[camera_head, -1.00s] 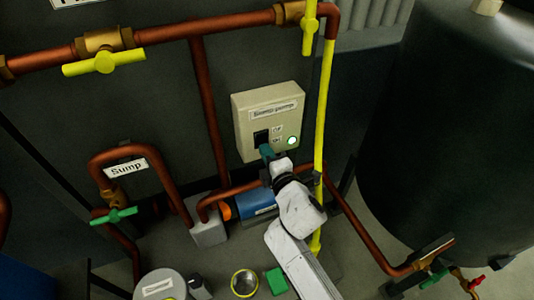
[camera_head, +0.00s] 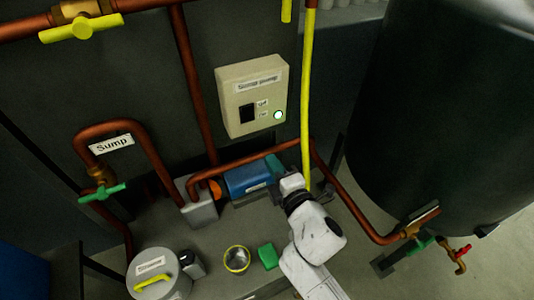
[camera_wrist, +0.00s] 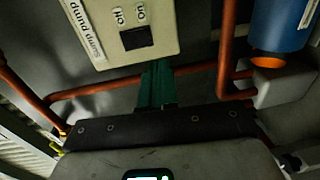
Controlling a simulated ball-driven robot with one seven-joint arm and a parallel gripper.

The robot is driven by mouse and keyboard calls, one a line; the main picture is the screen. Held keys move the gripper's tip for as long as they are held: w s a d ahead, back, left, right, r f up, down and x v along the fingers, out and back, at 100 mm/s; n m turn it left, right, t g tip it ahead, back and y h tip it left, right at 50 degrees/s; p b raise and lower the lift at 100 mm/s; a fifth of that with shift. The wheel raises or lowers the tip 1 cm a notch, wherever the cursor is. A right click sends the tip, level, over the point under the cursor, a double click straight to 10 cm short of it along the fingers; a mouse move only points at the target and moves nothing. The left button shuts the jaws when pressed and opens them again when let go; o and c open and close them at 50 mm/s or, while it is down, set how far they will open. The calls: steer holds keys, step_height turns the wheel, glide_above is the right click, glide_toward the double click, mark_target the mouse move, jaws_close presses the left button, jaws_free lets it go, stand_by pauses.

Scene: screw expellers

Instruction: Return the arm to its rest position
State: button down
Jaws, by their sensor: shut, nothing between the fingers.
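My gripper (camera_head: 274,165) is shut and empty, its teal fingers together. In the head view it is below the sump pump switch box, in front of the blue pump's right end and apart from the box. My white arm reaches up to it from the lower right. The beige switch box (camera_head: 252,97) has a dark switch and a lit green-white lamp. In the wrist view the fingers (camera_wrist: 157,70) point up at the box (camera_wrist: 125,28), which shows upside down there with its dark switch just above the fingertips.
A blue pump (camera_head: 248,179) sits close beside my gripper. A yellow pipe (camera_head: 307,95) and a copper pipe (camera_head: 355,210) run to the right, near a large dark tank (camera_head: 440,110). A grey lidded can (camera_head: 158,275), a yellow-rimmed cup (camera_head: 237,259) and a green block (camera_head: 268,256) stand below.

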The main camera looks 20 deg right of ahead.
steer(key=shift+s, duration=0.45)
stand_by(0.3)
steer(key=s+d+f+m+g+h+p, duration=0.1)
steer(key=s+d+f+m+g+h, duration=0.1)
steer(key=s+d+f+m+g, duration=0.3)
steer(key=s+d+f+m+g+h+p, duration=0.1)
steer(key=s+d+f+m+g+h, duration=0.2)
steer(key=s+d+m, duration=0.4)
steer(key=s+a+f+m+g+y, duration=0.1)
steer(key=s+a+m+g+y, duration=0.1)
steer(key=s, duration=0.6)
steer(key=s+a+f+m+g+y, duration=0.1)
steer(key=s+a+m+g+y, duration=0.1)
steer(key=s+m+g, duration=0.2)
steer(key=s+g+p, duration=0.1)
steer(key=s+g, duration=0.1)
steer(key=s, duration=0.2)
steer(key=shift+a+y, duration=0.15)
steer(key=shift+y, duration=0.25)
